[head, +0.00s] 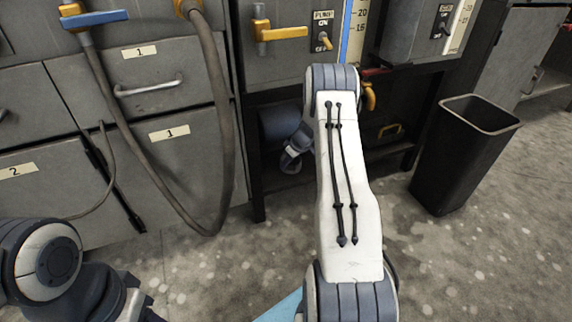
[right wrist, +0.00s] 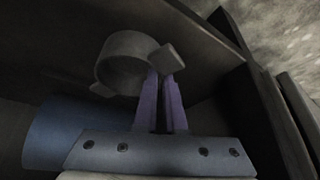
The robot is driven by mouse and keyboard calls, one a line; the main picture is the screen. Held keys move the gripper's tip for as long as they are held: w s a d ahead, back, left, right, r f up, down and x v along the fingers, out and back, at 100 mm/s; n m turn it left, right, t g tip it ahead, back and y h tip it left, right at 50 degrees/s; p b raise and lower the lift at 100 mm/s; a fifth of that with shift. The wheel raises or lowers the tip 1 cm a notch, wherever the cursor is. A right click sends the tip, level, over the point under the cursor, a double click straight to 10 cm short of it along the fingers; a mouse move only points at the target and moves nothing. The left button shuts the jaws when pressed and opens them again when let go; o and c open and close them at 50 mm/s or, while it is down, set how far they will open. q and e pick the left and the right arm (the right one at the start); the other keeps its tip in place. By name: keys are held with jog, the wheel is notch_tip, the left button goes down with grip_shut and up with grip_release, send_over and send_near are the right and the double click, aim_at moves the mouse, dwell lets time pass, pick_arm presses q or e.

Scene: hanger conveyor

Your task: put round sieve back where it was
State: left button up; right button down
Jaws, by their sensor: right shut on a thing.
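The round sieve (right wrist: 124,62) is a small grey ring with a flat square tab, seen in the right wrist view. My right gripper (right wrist: 163,82) has its two purple fingers closed on the sieve at its tab side. The ring sticks out beyond the fingertips to the left, in a dark space by a flat dark panel. In the head view my right gripper (head: 292,158) is low in the dark opening under the bench, partly behind my white arm. I cannot make out the sieve clearly there. My left gripper is not in view; only left arm links show.
A dark bluish cylinder (right wrist: 58,133) is close on the left in the right wrist view. Grey drawers (head: 175,95) with hanging hoses stand left of the opening. A black bin (head: 460,155) stands on the floor at right. A pump switch panel (head: 300,45) is above.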

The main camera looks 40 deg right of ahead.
jog(key=c, duration=1)
grip_release()
jog(key=shift+r+p, duration=0.1)
jog(key=shift+p, duration=0.2)
jog(key=p+v, duration=0.6)
jog(key=v, duration=0.6)
